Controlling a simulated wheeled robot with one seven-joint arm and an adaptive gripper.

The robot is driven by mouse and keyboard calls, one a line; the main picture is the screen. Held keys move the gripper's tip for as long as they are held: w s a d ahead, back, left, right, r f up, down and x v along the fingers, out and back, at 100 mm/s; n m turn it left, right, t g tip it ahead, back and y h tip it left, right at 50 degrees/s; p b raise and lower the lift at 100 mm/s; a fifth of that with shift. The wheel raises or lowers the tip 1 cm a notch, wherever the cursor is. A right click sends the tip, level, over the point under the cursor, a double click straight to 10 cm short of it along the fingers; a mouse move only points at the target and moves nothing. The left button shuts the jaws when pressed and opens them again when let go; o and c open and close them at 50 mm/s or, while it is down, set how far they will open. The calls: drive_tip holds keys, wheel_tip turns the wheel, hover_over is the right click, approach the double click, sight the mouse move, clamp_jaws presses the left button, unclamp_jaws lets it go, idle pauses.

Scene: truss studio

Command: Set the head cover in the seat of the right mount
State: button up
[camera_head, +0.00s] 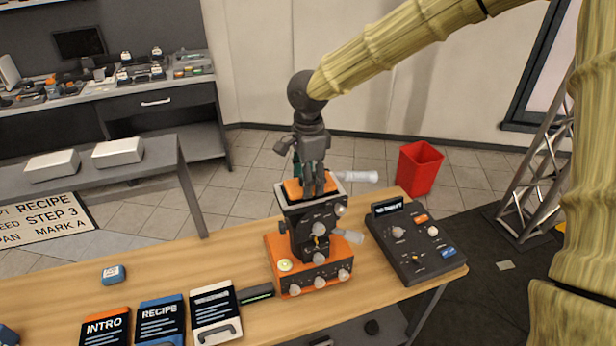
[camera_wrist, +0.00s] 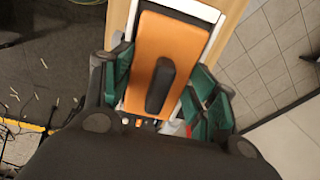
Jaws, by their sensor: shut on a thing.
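The head cover (camera_head: 293,189) looks like an orange plate with a dark raised ridge; it also shows large in the wrist view (camera_wrist: 176,42). My gripper (camera_head: 312,188) points down over it, with green finger pads on either side in the wrist view (camera_wrist: 160,92). It is shut on the head cover. Below is the mount (camera_head: 318,217), a dark body with a pale rim, knobs and clear side tubes on an orange base. The cover lies at the rim, but the seat is hidden, so I cannot tell whether it rests there or hangs just above.
A dark control box (camera_head: 414,243) stands close to the right of the mount. Labelled cards (camera_head: 161,318) and a small blue block (camera_head: 114,274) lie to the left on the wooden table (camera_head: 205,258). A red bin (camera_head: 418,168) stands on the floor behind.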

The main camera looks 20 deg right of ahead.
drive_tip(key=shift+s+f, duration=0.1)
drive_tip(key=shift+f, duration=0.6)
idle(1.6)
drive_tip(key=o, duration=1.1)
drive_tip(key=shift+r, duration=0.1)
